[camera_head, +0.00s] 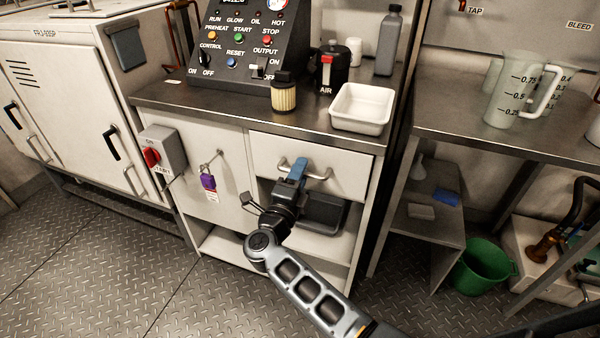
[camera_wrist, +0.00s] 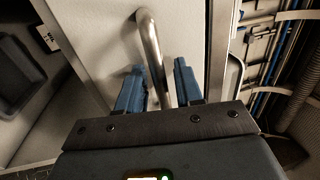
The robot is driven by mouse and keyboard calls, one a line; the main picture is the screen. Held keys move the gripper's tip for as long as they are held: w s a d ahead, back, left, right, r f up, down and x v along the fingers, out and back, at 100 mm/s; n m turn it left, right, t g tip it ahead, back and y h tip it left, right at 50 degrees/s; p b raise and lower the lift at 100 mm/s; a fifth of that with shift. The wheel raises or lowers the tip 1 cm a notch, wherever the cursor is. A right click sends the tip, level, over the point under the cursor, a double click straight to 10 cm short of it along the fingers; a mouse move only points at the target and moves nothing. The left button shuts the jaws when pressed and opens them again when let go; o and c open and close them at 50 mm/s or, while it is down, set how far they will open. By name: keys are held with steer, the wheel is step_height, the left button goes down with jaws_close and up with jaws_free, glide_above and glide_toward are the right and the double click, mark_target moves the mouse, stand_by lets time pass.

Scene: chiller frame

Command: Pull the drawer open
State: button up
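The drawer (camera_head: 345,160) is a pale front panel under the right part of the steel worktop, and it looks closed. Its curved metal handle (camera_head: 318,177) is partly hidden by my gripper in the head view. My gripper (camera_head: 298,166) is at the handle, reaching up from below. In the wrist view the handle bar (camera_wrist: 152,45) runs down between the two blue fingers of my gripper (camera_wrist: 160,85). The fingers are apart, with a narrow gap showing beside the bar. Whether either finger touches the bar cannot be told.
Below the drawer is an open shelf with a dark tray (camera_head: 325,213). A white basin (camera_head: 362,108) stands on the worktop above. A purple padlock (camera_head: 208,181) hangs on the panel to the left. A side table (camera_head: 480,135) and green bucket (camera_head: 482,266) are at right.

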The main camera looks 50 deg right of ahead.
steer(key=shift+d, duration=0.1)
jaws_close()
stand_by(0.5)
